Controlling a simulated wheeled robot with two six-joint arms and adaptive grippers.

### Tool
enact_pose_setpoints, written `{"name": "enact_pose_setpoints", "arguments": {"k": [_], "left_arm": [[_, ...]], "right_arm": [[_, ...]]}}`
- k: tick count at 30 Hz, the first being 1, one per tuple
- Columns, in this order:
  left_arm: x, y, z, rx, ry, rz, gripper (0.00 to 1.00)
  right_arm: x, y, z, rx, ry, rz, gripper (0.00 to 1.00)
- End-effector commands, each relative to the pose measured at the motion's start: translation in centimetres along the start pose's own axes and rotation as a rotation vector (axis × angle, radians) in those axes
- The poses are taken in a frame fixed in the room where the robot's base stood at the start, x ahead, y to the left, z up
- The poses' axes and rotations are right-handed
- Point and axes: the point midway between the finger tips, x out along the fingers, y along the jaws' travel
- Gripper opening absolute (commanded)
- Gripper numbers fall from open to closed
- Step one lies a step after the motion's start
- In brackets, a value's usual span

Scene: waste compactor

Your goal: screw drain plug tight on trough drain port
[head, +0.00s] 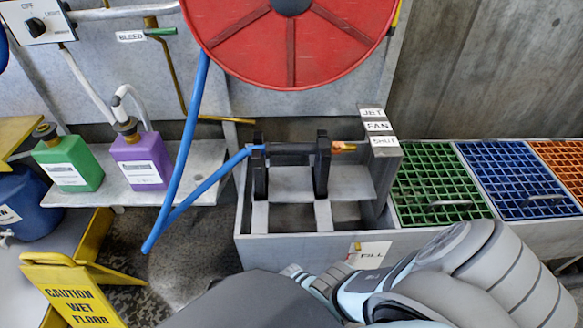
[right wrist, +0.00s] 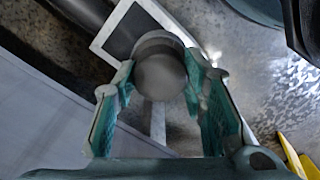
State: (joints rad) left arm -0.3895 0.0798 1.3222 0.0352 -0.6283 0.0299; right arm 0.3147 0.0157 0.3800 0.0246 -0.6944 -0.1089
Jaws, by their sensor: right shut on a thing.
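My right arm reaches down in front of the grey trough (head: 280,250) in the head view, and its gripper is hidden there. In the right wrist view my right gripper (right wrist: 162,85) has its teal-padded fingers on both sides of a round grey piece, which looks like the drain plug (right wrist: 160,75). The plug's flat round face points toward the wrist camera. The drain port cannot be made out in either view. Whether the plug touches the port or its thread cannot be told. My left gripper is not in view.
A red hose reel (head: 290,40) hangs above the trough, with a blue hose (head: 185,140) hanging down. Green (head: 430,180) and blue grates (head: 515,175) lie to the right. Green (head: 68,165) and purple jugs (head: 142,160) stand left, behind a yellow wet-floor sign (head: 75,290).

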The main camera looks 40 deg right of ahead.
Motion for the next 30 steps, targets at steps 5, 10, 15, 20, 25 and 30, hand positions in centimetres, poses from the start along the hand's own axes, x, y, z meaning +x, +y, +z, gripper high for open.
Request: {"name": "enact_pose_setpoints", "arguments": {"k": [5,10,15,20,25,30], "left_arm": [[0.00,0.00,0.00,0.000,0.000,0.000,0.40],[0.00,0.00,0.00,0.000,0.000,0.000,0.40],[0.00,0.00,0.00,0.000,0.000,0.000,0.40],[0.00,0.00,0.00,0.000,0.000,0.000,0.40],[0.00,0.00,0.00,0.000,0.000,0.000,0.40],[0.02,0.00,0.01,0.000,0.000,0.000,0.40]], "right_arm": [[0.06,0.01,0.19,0.134,-0.004,0.000,0.05],[0.06,0.01,0.19,0.132,-0.004,0.000,0.49],[0.04,0.00,0.11,0.131,-0.002,0.000,0.62],[0.03,0.00,0.08,0.130,-0.002,0.000,0.59],[0.02,0.00,0.05,0.130,-0.001,0.000,0.58],[0.03,-0.01,0.02,0.049,-0.001,0.000,0.58]]}}
